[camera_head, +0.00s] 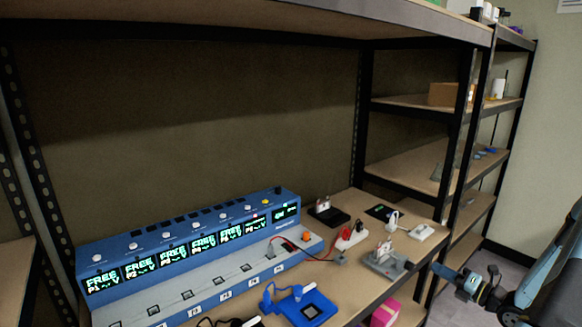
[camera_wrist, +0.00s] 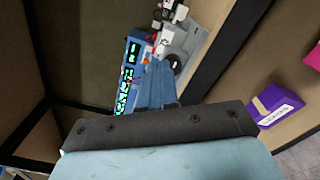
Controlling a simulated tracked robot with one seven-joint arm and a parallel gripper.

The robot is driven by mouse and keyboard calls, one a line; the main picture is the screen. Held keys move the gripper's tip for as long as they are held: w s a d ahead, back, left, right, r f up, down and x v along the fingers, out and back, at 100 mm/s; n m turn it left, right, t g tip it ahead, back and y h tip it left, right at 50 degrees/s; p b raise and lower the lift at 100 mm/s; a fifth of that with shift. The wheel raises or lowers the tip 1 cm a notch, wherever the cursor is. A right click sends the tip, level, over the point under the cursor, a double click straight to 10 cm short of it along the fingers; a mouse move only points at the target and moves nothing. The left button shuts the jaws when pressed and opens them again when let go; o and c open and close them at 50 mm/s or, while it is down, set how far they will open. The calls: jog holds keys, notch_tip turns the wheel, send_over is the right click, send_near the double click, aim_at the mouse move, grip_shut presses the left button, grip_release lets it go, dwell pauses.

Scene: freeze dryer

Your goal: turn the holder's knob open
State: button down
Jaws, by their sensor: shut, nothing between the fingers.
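The holder (camera_head: 384,262) is a small grey block with a white-and-metal part standing on it, on the wooden shelf at the right. Its dark knob (camera_head: 408,265) faces right, towards my gripper. My gripper (camera_head: 436,268) is blue, shut and empty, and it points left at the knob with a small gap between them. In the wrist view my gripper (camera_wrist: 153,68) reaches up the middle, and the grey holder (camera_wrist: 188,42) lies just beyond its tips. The dark knob (camera_wrist: 176,63) shows beside the tips there; whether they touch is unclear.
A blue instrument with several lit displays (camera_head: 190,242) stands along the shelf. A white power strip (camera_head: 352,237) with a red cable and a blue square device (camera_head: 305,306) are near the holder. A dark rack post (camera_head: 450,160) rises behind my gripper. A pink box (camera_head: 385,313) sits lower.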

aim_at(410, 267)
jog(key=shift+s+d+f, duration=0.1)
jog(key=shift+s+d, duration=0.05)
jog(key=w+a+f, duration=0.2)
jog(key=w+a, duration=0.1)
jog(key=w, duration=0.2)
jog(key=shift+w+a, duration=0.15)
jog(key=shift+w, duration=0.05)
dwell(0.9)
dwell(0.3)
dwell(0.4)
jog(key=shift+a+f, duration=0.1)
jog(key=shift+f, duration=0.05)
